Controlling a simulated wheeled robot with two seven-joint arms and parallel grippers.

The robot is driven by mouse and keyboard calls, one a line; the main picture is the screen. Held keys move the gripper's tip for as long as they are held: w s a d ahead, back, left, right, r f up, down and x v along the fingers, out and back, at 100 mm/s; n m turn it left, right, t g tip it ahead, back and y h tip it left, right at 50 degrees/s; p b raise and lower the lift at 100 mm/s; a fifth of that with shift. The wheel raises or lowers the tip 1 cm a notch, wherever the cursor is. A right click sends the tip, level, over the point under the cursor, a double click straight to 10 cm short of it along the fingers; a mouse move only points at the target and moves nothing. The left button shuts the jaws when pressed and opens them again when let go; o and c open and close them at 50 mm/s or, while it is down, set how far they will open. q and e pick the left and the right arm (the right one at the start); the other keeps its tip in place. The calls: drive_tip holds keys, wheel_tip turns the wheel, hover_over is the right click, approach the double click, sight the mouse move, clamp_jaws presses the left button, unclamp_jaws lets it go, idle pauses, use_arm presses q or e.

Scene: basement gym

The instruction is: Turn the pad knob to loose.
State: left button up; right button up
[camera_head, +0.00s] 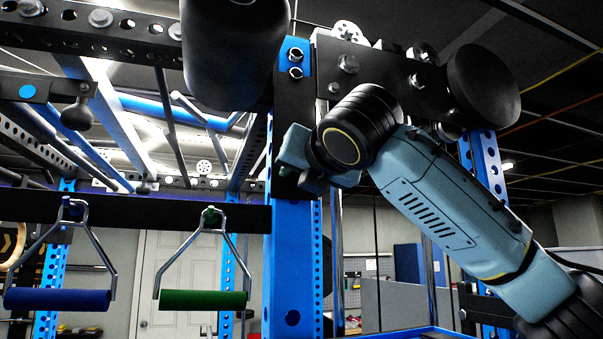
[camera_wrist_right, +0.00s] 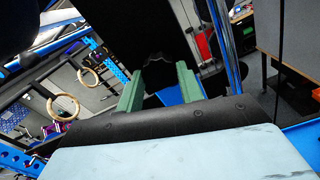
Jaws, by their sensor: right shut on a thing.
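My right gripper (camera_head: 291,158) is at the blue rack upright (camera_head: 292,265), against the black bracket on it. In the right wrist view its two green fingers (camera_wrist_right: 160,78) are shut on a dark part between them. I take this part to be the pad knob; it is mostly hidden by the gripper and blends into black surfaces, so I cannot read its setting. Two black roller pads show above, one at the top middle (camera_head: 230,55) and one at the right (camera_head: 485,85), with a black bolted plate (camera_head: 385,75) between. My left gripper is not in view.
A blue-grip handle (camera_head: 57,300) and a green-grip handle (camera_head: 204,300) hang at the left from a black crossbar (camera_head: 130,210). Another blue upright (camera_head: 486,165) stands behind my right arm. Gym rings (camera_wrist_right: 64,107) hang in the right wrist view.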

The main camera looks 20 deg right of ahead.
drive_tip(key=shift+f+n, duration=0.2)
drive_tip(key=shift+n, duration=0.1)
drive_tip(key=o, duration=1)
drive_tip(key=shift+r, duration=0.1)
drive_tip(key=s+b, duration=0.4)
drive_tip(key=s, duration=0.9)
drive_tip(key=shift+s+d+b, duration=0.2)
drive_tip(key=shift+s+b, duration=0.05)
drive_tip(key=shift+b, duration=0.05)
